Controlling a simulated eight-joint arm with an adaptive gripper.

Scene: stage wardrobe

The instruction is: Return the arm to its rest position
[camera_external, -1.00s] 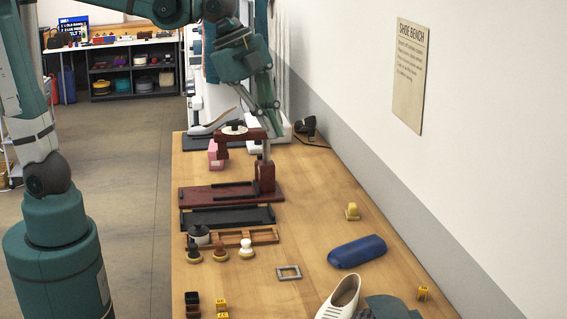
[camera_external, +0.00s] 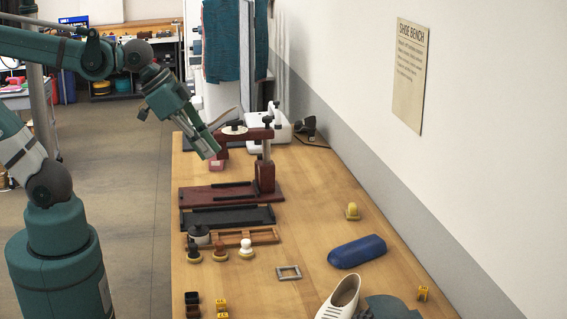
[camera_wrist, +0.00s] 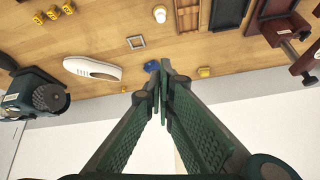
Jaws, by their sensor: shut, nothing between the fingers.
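My arm comes in from the left in the external view, rising from my teal base. My gripper (camera_external: 211,150) is shut and empty, pointing down and to the right beside the left edge of the dark red press-like stand (camera_external: 266,178). I cannot tell whether it touches the stand's upper arm. In the wrist view my gripper's two green fingers (camera_wrist: 161,72) meet at their tips. Behind the tips lies the blue case, partly hidden.
The wooden bench (camera_external: 330,215) holds a black tray (camera_external: 228,217), brushes, a blue case (camera_external: 357,251), a grey square frame (camera_external: 288,272), a white shoe (camera_external: 340,297) and small yellow blocks. The white wall (camera_external: 480,120) borders it on the right. Open floor (camera_external: 125,190) lies left.

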